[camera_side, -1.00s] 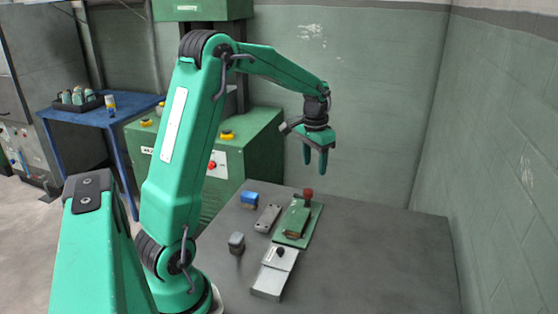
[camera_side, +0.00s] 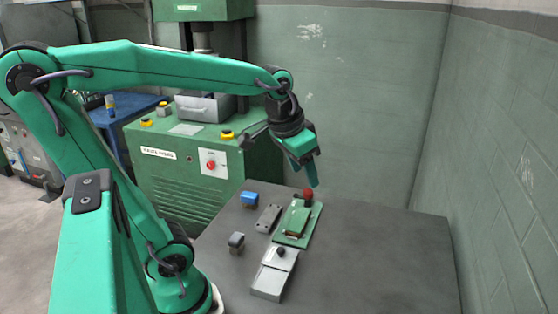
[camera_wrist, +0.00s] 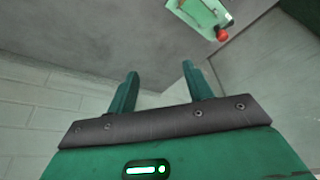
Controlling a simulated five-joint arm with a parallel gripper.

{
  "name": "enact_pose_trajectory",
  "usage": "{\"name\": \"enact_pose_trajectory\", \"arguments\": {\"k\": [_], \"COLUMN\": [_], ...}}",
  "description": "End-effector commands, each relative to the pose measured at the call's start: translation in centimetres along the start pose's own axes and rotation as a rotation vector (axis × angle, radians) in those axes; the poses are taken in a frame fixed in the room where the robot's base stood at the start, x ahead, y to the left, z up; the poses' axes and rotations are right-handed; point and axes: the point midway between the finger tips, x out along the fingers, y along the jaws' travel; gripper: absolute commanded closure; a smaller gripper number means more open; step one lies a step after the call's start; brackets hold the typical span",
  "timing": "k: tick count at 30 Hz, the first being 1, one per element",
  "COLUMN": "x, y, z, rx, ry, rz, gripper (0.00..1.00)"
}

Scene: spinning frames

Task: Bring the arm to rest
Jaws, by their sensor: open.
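My green gripper (camera_side: 311,173) hangs above the back of the grey table, tilted down, close to the red knob in the side view, though the gap cannot be judged exactly. In the wrist view my gripper (camera_wrist: 163,82) shows two green fingers spread apart with nothing between them. The green plate fixture (camera_side: 312,222) with the red knob (camera_side: 308,194) lies on the table below. The fixture (camera_wrist: 192,14) and its red knob (camera_wrist: 222,34) also show at the top of the wrist view.
On the grey table (camera_side: 370,260) are a blue block (camera_side: 249,199), a grey flat part (camera_side: 268,218), a small grey-topped block (camera_side: 236,241) and a pale box with a black knob (camera_side: 272,276). The table's right side is clear. A green press (camera_side: 215,165) stands behind; a wall (camera_side: 505,170) rises at right.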

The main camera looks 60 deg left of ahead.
Motion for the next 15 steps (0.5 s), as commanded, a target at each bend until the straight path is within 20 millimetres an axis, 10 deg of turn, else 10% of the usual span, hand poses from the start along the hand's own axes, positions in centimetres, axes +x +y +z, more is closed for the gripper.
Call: {"name": "enact_pose_trajectory", "arguments": {"k": [15], "x": [-1.5], "y": [3.6], "z": [6.9], "rx": [0.037], "ry": [0.131], "rz": [0.047], "gripper": [0.49]}}
